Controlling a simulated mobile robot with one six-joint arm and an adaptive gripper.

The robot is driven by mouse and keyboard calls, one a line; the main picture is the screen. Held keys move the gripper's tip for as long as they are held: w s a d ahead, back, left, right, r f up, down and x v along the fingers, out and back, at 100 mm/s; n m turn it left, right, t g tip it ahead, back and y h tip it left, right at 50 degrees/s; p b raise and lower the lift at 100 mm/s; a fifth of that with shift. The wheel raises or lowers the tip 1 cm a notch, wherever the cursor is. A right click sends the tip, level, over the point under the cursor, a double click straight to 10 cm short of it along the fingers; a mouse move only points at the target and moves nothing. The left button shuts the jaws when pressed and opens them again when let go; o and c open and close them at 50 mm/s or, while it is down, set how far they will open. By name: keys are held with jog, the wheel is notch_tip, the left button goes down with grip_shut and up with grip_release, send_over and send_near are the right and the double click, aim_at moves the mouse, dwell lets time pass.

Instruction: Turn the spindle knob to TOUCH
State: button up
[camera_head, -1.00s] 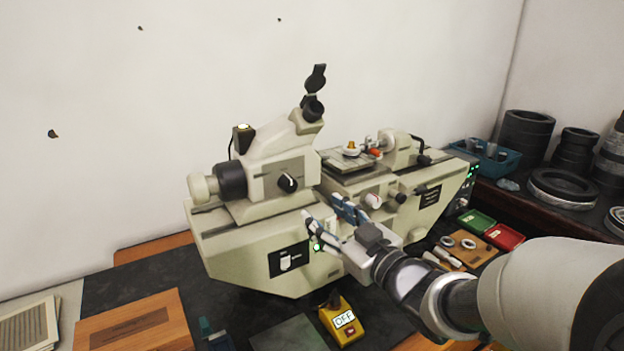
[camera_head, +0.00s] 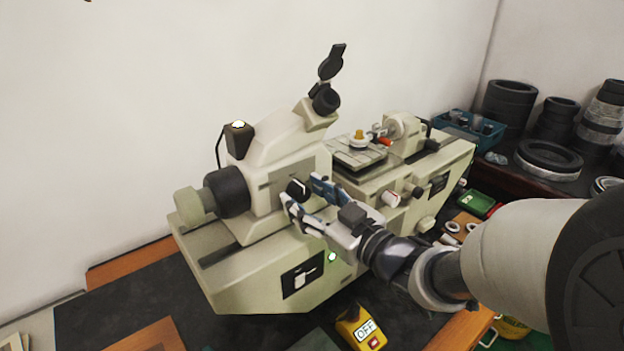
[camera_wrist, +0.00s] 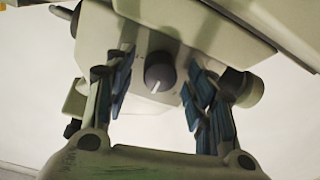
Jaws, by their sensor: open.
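The spindle knob (camera_head: 298,189) is a round black knob with a light pointer line, on the front of the cream measuring machine (camera_head: 250,285). In the wrist view the knob (camera_wrist: 160,74) faces me, its pointer line aimed down and slightly left. Lettering around it is too small to read. My gripper (camera_head: 303,196) is open just in front of the knob. In the wrist view its blue-padded fingers (camera_wrist: 160,92) stand either side of the knob, apart from it. I cannot tell how deep they reach.
The machine's eyepiece (camera_head: 326,98) rises above the knob. A black and cream drum (camera_head: 228,190) juts out to its left. A yellow box marked OFF (camera_head: 360,327) sits below on the dark mat. Black rings (camera_head: 548,158) and a blue bin (camera_head: 468,130) stand at the right.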

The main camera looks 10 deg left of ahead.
jog(key=shift+s+d, duration=0.1)
jog(key=c, duration=1.1)
